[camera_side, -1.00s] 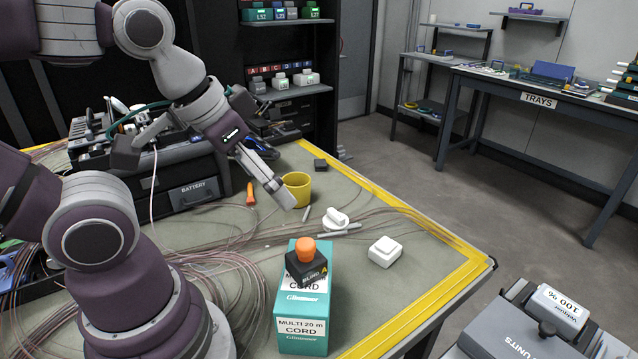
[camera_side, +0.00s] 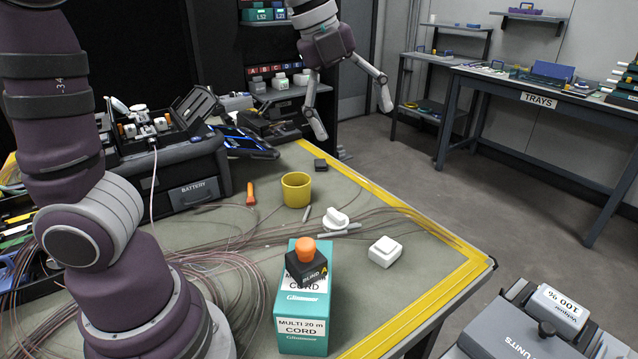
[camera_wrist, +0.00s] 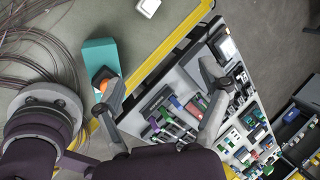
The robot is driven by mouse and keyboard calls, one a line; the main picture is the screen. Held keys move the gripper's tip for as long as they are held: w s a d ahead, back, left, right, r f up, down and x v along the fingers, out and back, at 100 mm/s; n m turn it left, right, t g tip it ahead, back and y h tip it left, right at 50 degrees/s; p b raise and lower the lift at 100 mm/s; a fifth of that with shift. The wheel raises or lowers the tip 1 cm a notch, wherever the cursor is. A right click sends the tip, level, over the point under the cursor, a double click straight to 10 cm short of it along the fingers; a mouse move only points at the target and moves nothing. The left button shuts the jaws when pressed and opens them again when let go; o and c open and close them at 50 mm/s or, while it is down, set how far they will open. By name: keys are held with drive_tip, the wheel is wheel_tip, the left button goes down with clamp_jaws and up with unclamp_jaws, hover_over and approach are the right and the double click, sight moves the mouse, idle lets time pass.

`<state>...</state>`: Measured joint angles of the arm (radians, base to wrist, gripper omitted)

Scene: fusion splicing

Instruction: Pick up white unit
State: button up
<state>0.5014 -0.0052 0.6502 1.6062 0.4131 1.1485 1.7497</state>
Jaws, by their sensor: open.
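A small white square unit (camera_side: 385,251) lies on the table to the right of the teal box. A white block at the top edge of the wrist view (camera_wrist: 148,7) appears to be the same unit, partly cut off.
A teal cord box (camera_side: 303,325) carries a black block with an orange knob (camera_side: 305,248). A white rounded piece (camera_side: 335,218) and a yellow cup (camera_side: 296,190) stand farther back. Loose fibres cross the table. A grey units tray (camera_side: 500,335) holds a labelled white box (camera_side: 555,310).

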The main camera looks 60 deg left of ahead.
drive_tip(key=w+d+f+m+y, duration=0.15)
drive_tip(key=w+m, duration=0.25)
drive_tip(key=m, duration=0.7)
approach(386, 244)
drive_tip(key=shift+y, duration=0.35)
wheel_tip(386, 244, down, 5)
drive_tip(key=shift+d+r, duration=0.1)
drive_tip(key=shift+r, duration=0.1)
drive_tip(key=x, duration=0.2)
drive_tip(key=w+x, duration=0.1)
drive_tip(key=x, duration=0.3)
drive_tip(key=shift+w+r, duration=0.15)
drive_tip(key=shift+r, duration=0.15)
drive_tip(key=c, duration=1.2)
drive_tip(key=shift+c, duration=0.2)
drive_tip(key=shift+r, duration=0.1)
